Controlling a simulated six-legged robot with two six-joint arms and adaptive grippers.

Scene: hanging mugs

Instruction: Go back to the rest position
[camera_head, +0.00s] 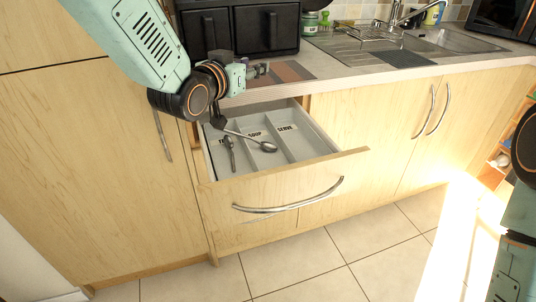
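My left arm comes in from the top left. A dark part of the arm hangs down near the drawer's left back corner. On the right, part of my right arm (518,240) shows at the picture's edge; its gripper is out of view.
The drawer holds a grey tray (310,146) with compartments labelled "SOUP" and "SERVE". A spoon (267,147) lies slanted across it, and another utensil (229,143) lies to its left. A dark appliance (270,28) stands behind the gripper. The tiled floor (300,265) in front is clear.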

